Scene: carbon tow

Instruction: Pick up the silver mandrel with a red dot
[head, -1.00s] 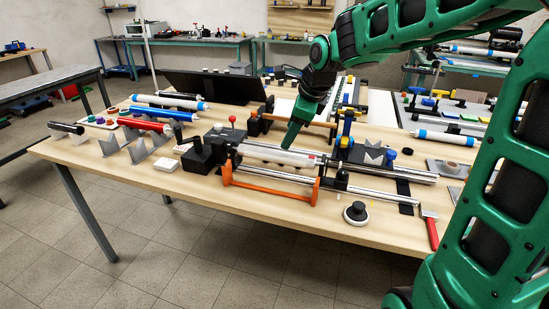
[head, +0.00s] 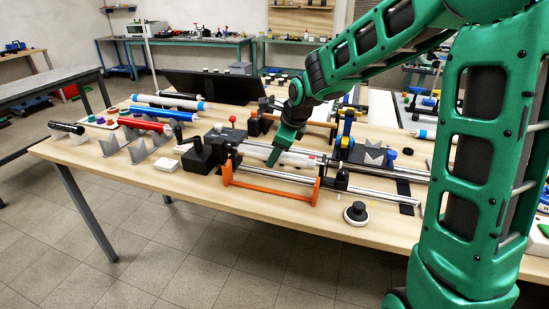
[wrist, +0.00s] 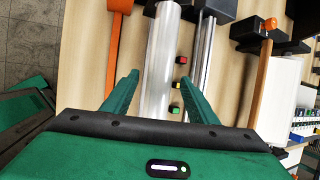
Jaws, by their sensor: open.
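In the wrist view the silver mandrel (wrist: 160,60) runs between my two green fingers. Small red, yellow and green blocks (wrist: 178,84) sit beside it. My gripper (wrist: 161,78) is open and empty, its fingers on either side of the cylinder. In the head view my gripper (head: 273,160) points down at the cylinder; the fingertips' exact height is unclear.
An orange handle (head: 268,190) stands in front of the cylinder. A black block (head: 198,157) is at the fixture's left end. Silver rails (head: 375,193) run right. A red cylinder (head: 142,124) and blue cylinder (head: 163,113) lie at left. A black knob (head: 356,211) stands near the front edge.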

